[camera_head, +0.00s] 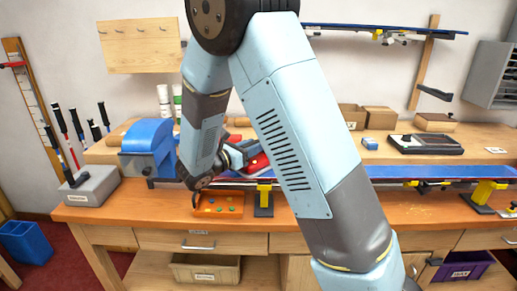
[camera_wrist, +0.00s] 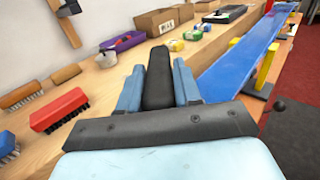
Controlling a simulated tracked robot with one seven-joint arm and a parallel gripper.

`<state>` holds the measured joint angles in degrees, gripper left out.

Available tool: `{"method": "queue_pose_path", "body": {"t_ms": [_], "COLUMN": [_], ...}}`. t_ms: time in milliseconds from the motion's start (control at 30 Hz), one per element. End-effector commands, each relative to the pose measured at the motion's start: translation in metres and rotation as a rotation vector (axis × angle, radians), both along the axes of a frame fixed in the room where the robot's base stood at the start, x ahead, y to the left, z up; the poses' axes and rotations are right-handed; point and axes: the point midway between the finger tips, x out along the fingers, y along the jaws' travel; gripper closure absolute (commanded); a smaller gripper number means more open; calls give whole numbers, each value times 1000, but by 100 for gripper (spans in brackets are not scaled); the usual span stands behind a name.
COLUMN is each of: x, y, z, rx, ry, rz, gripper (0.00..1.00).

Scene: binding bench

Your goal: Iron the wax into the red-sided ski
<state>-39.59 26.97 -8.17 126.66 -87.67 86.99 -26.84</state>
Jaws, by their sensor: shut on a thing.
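A long ski with a blue upper face (camera_head: 410,171) lies along the bench on yellow and black supports, partly hidden by my arm. It also runs to the far right in the wrist view (camera_wrist: 238,58). I cannot make out its side colour clearly. My gripper (camera_head: 240,152) is over the back part of the bench, left of my forearm. In the wrist view my gripper (camera_wrist: 158,90) is shut on a black handle (camera_wrist: 158,75). What the handle belongs to is hidden. A red thing (camera_head: 259,164) shows just beside the gripper, partly covered by my arm.
An orange tray (camera_head: 235,212) with coloured pieces is on the bench front. A blue machine (camera_head: 147,138) stands at left. A red brush (camera_wrist: 58,108) and a purple bin (camera_wrist: 122,41) lie left of the gripper. Another ski (camera_head: 345,27) hangs on the wall.

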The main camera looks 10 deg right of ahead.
Motion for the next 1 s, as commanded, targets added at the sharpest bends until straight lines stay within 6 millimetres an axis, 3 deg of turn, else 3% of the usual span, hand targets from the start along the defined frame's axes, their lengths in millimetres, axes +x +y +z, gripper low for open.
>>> {"method": "queue_pose_path", "body": {"t_ms": [33,500,1000], "x": [0,1,1], "y": [-3,-10,-11], "z": [18,65,76], "rx": [5,1,0], "ry": [-10,-5,-4], "rz": [-5,-16,-18], "gripper": [100,100,100]}}
